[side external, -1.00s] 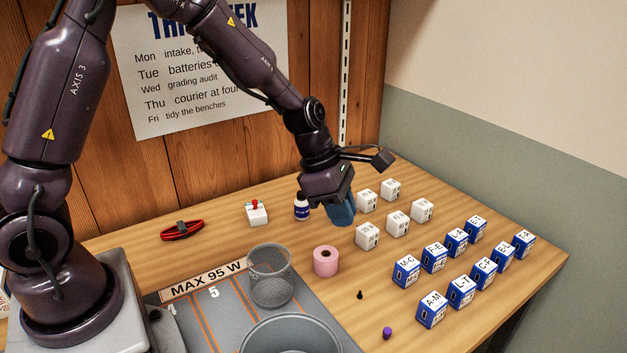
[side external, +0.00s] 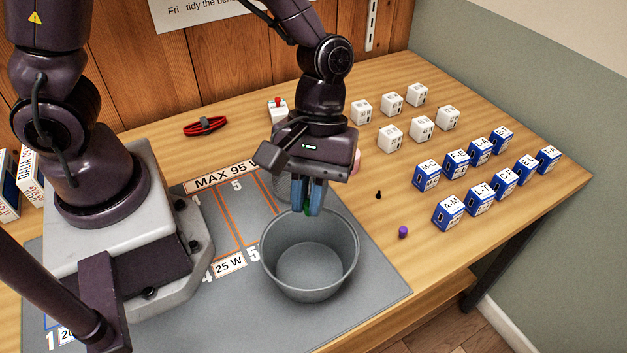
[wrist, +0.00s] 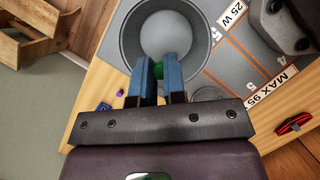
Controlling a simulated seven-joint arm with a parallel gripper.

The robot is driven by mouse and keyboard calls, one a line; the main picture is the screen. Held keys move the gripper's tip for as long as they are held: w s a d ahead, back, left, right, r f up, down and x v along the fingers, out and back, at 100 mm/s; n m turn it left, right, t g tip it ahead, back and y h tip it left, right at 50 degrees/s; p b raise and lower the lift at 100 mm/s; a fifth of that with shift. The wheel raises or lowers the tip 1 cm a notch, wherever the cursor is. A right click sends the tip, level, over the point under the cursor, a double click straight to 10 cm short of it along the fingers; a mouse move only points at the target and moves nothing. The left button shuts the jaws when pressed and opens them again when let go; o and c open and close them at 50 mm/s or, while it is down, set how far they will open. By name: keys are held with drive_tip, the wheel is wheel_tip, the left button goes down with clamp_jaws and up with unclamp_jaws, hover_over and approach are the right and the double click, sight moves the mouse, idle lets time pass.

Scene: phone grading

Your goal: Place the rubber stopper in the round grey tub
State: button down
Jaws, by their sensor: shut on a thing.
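The round grey tub (side external: 345,262) stands open on the grey mat, and its inside looks empty. My gripper (side external: 312,208) points down with its blue fingers over the tub's back rim. It is shut on a small green thing (wrist: 158,70), seemingly the rubber stopper, mostly hidden between the fingers. In the wrist view the green thing shows against the inside of the tub (wrist: 128,40). I cannot tell its exact height above the rim.
A mesh cup (side external: 284,188) stands right behind the tub, partly hidden by my gripper. A purple piece (side external: 403,232) and a small black piece (side external: 379,195) lie to the right. White boxes (side external: 421,128) and blue boxes (side external: 449,212) stand farther right.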

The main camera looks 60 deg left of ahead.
drive_tip(key=shift+f, duration=4.65)
drive_tip(key=c, duration=1.1)
unclamp_jaws()
drive_tip(key=shift+r, duration=0.15)
wheel_tip(320, 180, up, 7)
drive_tip(key=shift+f, duration=0.1)
